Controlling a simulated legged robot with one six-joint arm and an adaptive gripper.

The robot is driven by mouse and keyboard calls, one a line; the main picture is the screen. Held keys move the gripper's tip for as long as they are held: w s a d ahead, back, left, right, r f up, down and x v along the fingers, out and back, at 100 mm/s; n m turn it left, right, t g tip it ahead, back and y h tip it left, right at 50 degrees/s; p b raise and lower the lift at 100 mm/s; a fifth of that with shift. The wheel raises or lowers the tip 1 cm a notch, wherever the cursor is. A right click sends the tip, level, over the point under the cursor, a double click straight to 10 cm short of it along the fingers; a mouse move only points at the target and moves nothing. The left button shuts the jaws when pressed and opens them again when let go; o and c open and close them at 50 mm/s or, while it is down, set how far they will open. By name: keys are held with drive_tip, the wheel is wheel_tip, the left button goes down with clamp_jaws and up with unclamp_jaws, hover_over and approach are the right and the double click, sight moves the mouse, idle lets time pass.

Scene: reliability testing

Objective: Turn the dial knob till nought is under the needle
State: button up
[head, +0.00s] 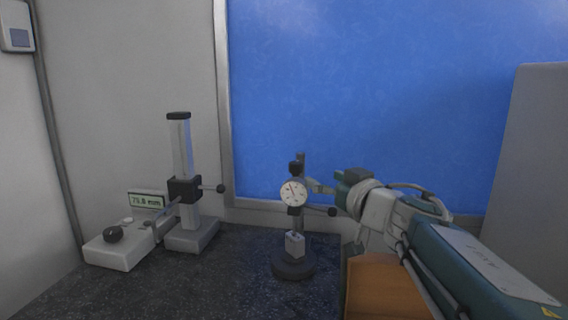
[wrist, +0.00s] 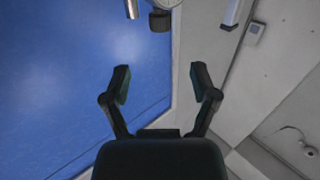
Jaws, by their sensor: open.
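The dial gauge (head: 293,192) has a round white face with a thin dark needle, on a dark stand with a round base (head: 293,267). Its numbers are too small to read. A dark knob (head: 332,211) sticks out to the right of the stand, below the dial. In the wrist view a dark knob-like part (wrist: 160,21) and a sliver of the dial show at the top edge. My gripper (wrist: 160,72) is open and empty, its two fingers apart with blue wall behind. In the head view it is just right of the dial, partly hidden by the arm.
A height gauge with a grey column (head: 181,150) and a readout (head: 147,200) near 75.8 mm stands to the left. A small metal block (head: 295,243) sits on the stand's base. An orange-brown block (head: 385,288) lies under my arm. The speckled dark bench top (head: 225,285) is clear in front.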

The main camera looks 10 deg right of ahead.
sight(299, 165)
drive_tip(key=x, duration=1)
drive_tip(key=shift+w+a, duration=0.2)
drive_tip(key=shift+w, duration=0.15)
clamp_jaws()
